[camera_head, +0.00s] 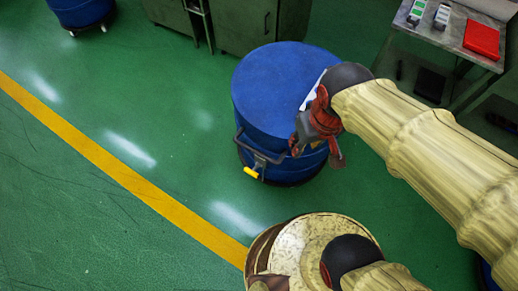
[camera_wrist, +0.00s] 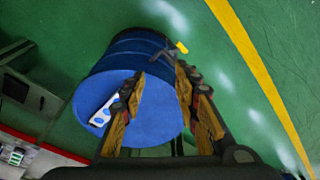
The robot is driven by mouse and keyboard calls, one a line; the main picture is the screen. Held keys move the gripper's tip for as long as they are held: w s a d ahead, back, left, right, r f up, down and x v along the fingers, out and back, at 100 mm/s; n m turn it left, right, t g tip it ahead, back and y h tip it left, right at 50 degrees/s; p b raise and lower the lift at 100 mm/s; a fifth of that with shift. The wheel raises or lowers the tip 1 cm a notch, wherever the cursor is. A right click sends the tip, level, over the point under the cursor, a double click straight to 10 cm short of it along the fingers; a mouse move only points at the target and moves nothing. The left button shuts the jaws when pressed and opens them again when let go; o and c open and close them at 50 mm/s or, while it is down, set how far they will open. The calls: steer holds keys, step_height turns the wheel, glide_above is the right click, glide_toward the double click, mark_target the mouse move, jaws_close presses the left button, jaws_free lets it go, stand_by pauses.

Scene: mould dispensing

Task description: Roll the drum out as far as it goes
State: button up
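The blue drum (camera_head: 275,85) stands upright on the green floor in the head view. A dark handle (camera_head: 257,153) with a yellow grip (camera_head: 251,172) is on its near left side. In the wrist view the drum (camera_wrist: 150,105) lies beyond my fingers, with a white label on its lid and the yellow grip (camera_wrist: 182,47) at its far side. My gripper (camera_head: 318,150) is at the drum's right side in the head view. Its fingers (camera_wrist: 165,85) are spread apart with nothing seen between them. I cannot tell whether they touch the drum.
Another blue drum (camera_head: 82,12) on casters stands at the far left. Green cabinets (camera_head: 245,25) are behind the drum. A metal table (camera_head: 455,32) with a red box (camera_head: 482,39) is at the upper right. A yellow line (camera_head: 120,165) crosses the open floor at left.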

steer(key=a+f+n+g+h+p, duration=0.25)
steer(key=a+f+n, duration=0.2)
steer(key=f, duration=0.25)
steer(key=m+t+h+p, duration=0.5)
steer(key=m+t, duration=0.9)
steer(key=m, duration=1.8)
glide_toward(257, 153)
steer(key=w+f+b, duration=0.1)
steer(key=w+f, duration=0.1)
steer(key=w, duration=0.1)
steer(key=shift+h, duration=0.45)
steer(key=shift+s+d+b+x, duration=0.1)
steer(key=shift+d+b+x, duration=0.1)
steer(key=shift+x, duration=1.1)
steer(key=shift+s+d+b+x, duration=0.1)
steer(key=shift+b+x, duration=0.1)
steer(key=shift+x, duration=1.1)
steer(key=shift+d+b+x, duration=0.1)
steer(key=shift+b+x, duration=0.1)
steer(key=shift+x, duration=1.15)
steer(key=shift+r, duration=0.15)
steer(key=shift+c, duration=1)
jaws_close()
